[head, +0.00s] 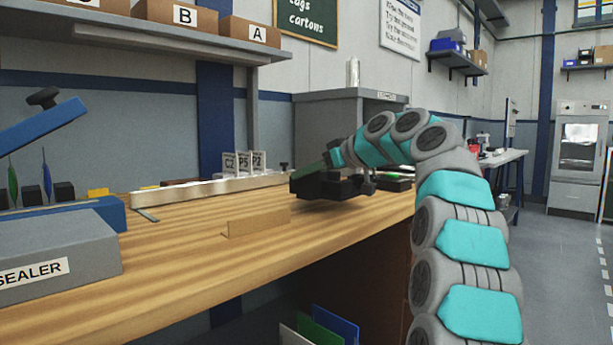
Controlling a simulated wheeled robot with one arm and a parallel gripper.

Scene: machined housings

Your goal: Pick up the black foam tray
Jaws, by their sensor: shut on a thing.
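The black foam tray (322,188) is in the head view at the back right part of the wooden bench. It looks slightly raised, with a dark shadow on the wood below it. My gripper (347,178) is at the tray, at the end of my arm that reaches in from the right. It is shut on the tray. The fingertips are small and dark against the tray, so the exact grip point is hard to make out. A dark green strip lies along the tray's upper left, and I cannot tell what it belongs to.
A small cardboard piece (259,222) stands on the bench (190,270). A pale rail (212,188) with label cards runs behind it. The grey sealer (55,258) is at the left. A grey cabinet (325,125) stands behind. Dark flat items (397,183) lie to the right.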

